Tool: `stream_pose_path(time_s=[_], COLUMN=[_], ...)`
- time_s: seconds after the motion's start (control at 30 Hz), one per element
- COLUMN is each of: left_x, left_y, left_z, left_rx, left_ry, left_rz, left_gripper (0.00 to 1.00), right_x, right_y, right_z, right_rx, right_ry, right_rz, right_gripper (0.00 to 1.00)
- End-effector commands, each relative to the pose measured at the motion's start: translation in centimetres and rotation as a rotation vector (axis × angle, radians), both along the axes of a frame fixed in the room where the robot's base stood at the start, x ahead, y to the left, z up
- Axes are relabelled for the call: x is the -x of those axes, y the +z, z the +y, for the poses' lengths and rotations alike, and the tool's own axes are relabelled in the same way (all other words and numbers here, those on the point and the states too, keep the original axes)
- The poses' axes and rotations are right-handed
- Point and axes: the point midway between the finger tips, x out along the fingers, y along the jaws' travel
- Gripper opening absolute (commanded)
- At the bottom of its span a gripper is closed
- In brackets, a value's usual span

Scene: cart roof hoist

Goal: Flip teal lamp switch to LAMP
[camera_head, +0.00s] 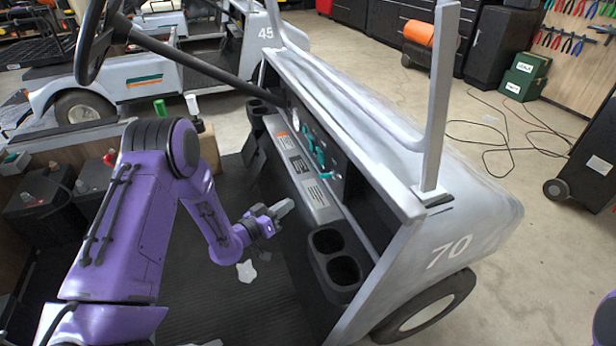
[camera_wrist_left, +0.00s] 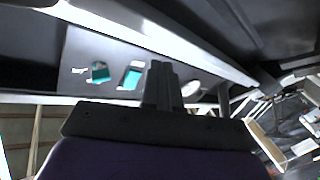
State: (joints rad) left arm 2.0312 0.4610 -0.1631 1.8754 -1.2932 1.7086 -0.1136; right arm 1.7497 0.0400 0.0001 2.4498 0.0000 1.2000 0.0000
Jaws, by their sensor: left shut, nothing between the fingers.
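Several teal switches (camera_head: 319,155) sit on the dark dash panel of the cart numbered 70. Two teal switches show in the left wrist view, one tilted (camera_wrist_left: 99,72) and one more squarely set (camera_wrist_left: 131,76). Their lettering is too small to read, so I cannot tell which is the lamp switch or its position. My left gripper (camera_head: 284,208) is shut and empty, in front of the dash, apart from the switches and near the cup holders. Its closed fingers (camera_wrist_left: 162,82) also show in the left wrist view. My right gripper is out of view.
Double black cup holders (camera_head: 336,262) stick out below the dash near the gripper. The steering wheel (camera_head: 98,38) and its column cross the upper left. A grey roof post (camera_head: 440,100) rises right of the dash. The cart's dark floor is open below.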

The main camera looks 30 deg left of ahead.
Motion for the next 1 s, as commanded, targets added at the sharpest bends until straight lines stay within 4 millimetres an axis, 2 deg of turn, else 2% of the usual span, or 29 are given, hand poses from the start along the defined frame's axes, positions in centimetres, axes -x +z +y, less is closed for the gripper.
stream_pose_path(time_s=[0.03,0.1,0.2,0.37,0.77,0.87,1.0], left_x=[-1.3,-2.0,-1.7,-0.8,-0.8,-1.5,-3.4], left_y=[0.5,2.7,4.9,6.4,6.8,7.1,7.9], left_z=[1.6,3.3,5.2,6.9,6.8,6.2,4.4], left_rx=[-0.018,-0.053,-0.104,-0.153,-0.161,-0.162,-0.163], left_ry=[-0.058,-0.153,-0.265,-0.369,-0.391,-0.391,-0.394], left_rz=[-0.12,-0.254,-0.384,-0.468,-0.476,-0.476,-0.477], left_gripper=[0.0,0.0,0.0,0.0,0.0,0.0,0.0], right_x=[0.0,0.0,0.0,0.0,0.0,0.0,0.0], right_y=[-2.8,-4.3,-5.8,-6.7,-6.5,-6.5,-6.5], right_z=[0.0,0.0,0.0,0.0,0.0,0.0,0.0], right_rx=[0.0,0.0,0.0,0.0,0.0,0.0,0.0], right_ry=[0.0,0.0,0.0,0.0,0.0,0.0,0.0], right_rz=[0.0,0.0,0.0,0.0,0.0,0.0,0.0], right_gripper=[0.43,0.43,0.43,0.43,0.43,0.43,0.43])
